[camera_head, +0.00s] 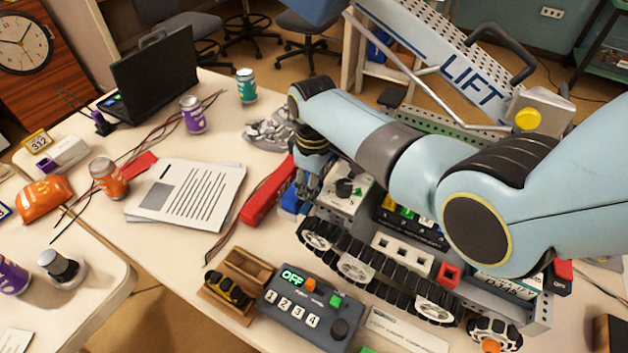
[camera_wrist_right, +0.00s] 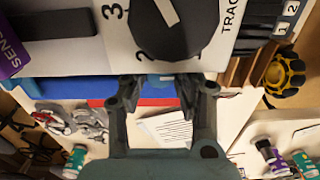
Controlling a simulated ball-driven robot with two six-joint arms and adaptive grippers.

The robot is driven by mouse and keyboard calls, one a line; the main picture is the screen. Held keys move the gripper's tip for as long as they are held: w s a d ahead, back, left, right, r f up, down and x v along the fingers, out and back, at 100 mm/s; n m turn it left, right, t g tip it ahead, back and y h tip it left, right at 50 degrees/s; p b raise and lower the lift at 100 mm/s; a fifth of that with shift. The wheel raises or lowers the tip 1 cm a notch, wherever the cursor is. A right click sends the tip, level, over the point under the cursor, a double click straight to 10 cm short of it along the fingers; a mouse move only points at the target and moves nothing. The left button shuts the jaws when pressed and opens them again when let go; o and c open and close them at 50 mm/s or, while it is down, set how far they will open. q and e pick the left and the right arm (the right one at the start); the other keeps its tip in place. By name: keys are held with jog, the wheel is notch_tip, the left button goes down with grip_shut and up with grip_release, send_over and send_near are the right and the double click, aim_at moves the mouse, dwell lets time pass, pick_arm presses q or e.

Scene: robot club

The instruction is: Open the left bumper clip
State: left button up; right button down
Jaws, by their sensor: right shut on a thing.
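A tracked robot with black tracks (camera_head: 380,282) stands on the table, partly hidden behind my right arm. A long red bumper (camera_head: 268,192) lies along its left end. A blue part (camera_head: 290,201), which looks like the clip, sits at the bumper's edge beside the chassis. My right gripper (camera_head: 308,190) points down there. I cannot tell whether the clip is open. My left gripper is not in view.
A white panel with a black dial (camera_wrist_right: 172,22) is close to the fingers. A grey control box (camera_head: 305,306) reading OFF stands in front of the tracks. Papers (camera_head: 188,195) and cables lie left of the bumper. A laptop (camera_head: 152,78) and several cans stand further back.

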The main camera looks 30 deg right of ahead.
jog(key=c, duration=1)
grip_release()
notch_tip(320, 180, up, 12)
jog(key=shift+s+a+f, duration=0.1)
